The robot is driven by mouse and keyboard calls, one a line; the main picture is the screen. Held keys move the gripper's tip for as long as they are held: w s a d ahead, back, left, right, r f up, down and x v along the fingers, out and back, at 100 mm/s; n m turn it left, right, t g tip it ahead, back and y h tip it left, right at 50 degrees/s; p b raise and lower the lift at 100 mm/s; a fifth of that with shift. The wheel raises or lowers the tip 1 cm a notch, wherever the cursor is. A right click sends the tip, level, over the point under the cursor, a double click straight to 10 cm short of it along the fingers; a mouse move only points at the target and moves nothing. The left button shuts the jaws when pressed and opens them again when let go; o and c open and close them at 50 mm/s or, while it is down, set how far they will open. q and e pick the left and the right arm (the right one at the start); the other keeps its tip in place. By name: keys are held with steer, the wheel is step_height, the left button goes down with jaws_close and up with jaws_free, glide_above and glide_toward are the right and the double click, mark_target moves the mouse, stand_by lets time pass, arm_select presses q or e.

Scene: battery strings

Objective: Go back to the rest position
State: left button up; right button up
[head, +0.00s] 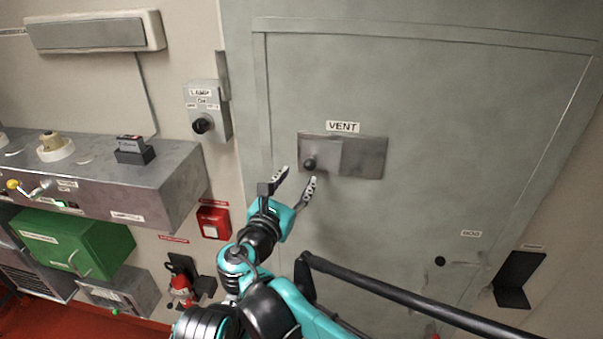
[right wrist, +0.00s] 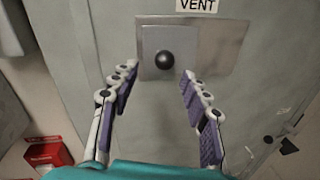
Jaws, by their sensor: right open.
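My right gripper (head: 296,183) is open and empty in front of the grey door, just below the vent slider. In the right wrist view its two fingers (right wrist: 156,95) stand apart with purple pads, and the black vent knob (right wrist: 165,60) shows beyond them, near the fingertips. The metal vent plate (head: 362,158) is on the door under a label reading VENT (head: 343,127). Its knob (head: 310,164) is at the plate's left side. I cannot tell whether a finger touches the plate. My left gripper is not in view.
A lamp switch box (head: 203,112) is on the wall left of the door. A metal shelf (head: 150,185) with a black device (head: 134,151) juts out at left. A red box (head: 213,222), a green box (head: 70,241) and a fire extinguisher (head: 182,290) are lower. A black bracket (head: 517,278) is at right.

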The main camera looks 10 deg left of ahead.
stand_by(0.3)
steer(key=s+d+f+m+g+h+b, duration=0.1)
steer(key=s+d+f+m+g+b, duration=0.25)
steer(key=d+f+m+b, duration=0.7)
steer(key=s+d+f+m+g+b, duration=0.35)
steer(key=d+f+m+b, duration=0.2)
steer(key=d+f, duration=0.95)
steer(key=s+d+f+m+g+y+b, duration=0.1)
steer(key=s+f+m+b, duration=0.3)
steer(key=f, duration=0.4)
steer(key=s+d+f+m+g+y+b, duration=0.1)
steer(key=s+f+m+y+b, duration=0.1)
steer(key=s+f+m+b, duration=0.3)
steer(key=s+d+f+m+g+y+b, duration=0.1)
steer(key=s+f+m+b, duration=0.3)
steer(key=f, duration=0.9)
steer(key=m+b, duration=0.1)
steer(key=m, duration=0.1)
steer(key=shift+s+d+m, duration=0.15)
steer(key=shift+d+m, duration=0.15)
steer(key=shift+d, duration=0.05)
steer(key=shift+f, duration=0.1)
